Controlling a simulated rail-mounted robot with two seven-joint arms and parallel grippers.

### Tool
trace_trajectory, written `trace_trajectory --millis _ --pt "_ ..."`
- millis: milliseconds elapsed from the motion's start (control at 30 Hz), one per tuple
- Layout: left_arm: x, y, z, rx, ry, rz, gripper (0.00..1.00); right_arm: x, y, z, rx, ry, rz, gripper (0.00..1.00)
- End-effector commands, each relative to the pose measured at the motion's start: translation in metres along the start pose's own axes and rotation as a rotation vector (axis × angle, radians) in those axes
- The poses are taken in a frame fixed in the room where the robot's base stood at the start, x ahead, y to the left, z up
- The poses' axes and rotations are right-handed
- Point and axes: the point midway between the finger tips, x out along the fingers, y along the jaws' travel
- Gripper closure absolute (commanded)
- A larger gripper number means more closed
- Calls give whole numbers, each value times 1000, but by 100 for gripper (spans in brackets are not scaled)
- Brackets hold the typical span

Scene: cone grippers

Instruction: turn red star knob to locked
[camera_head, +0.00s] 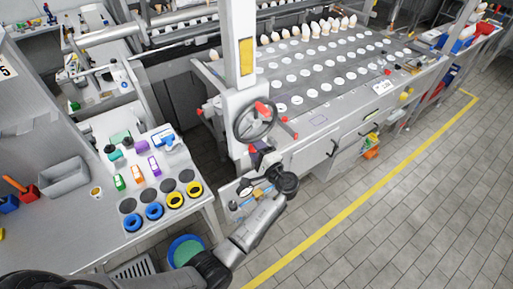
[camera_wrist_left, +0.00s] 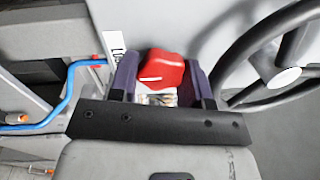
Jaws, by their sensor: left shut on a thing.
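The red star knob (camera_wrist_left: 165,70) sits in the middle of the left wrist view, between the two purple-grey fingers of my left gripper (camera_wrist_left: 165,82). The gripper is shut on it. A white pointer line on the knob lies roughly level in this view. A white label (camera_wrist_left: 116,48), partly hidden by the left finger, is on the panel to the left of the knob. In the head view my left gripper (camera_head: 261,155) reaches the white column just below the handwheel, and the knob is mostly hidden there. My right gripper is not in view.
A dark handwheel (camera_head: 255,120) is close above the gripper; it also fills the right of the left wrist view (camera_wrist_left: 285,75). A blue pipe (camera_wrist_left: 65,95) runs at the left there. A grey table (camera_head: 70,215) with colored rings is left; open floor (camera_head: 390,215) lies right.

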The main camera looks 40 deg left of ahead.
Motion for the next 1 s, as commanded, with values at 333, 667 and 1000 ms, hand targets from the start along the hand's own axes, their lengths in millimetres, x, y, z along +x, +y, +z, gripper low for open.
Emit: trace_trajectory --millis 333,667,1000 --pt "0 -1 0 4 0 -3 80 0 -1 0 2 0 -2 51" --pt "0 0 0 3 0 -2 31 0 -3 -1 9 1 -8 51" --pt "-2 0 0 3 0 -1 31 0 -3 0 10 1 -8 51"
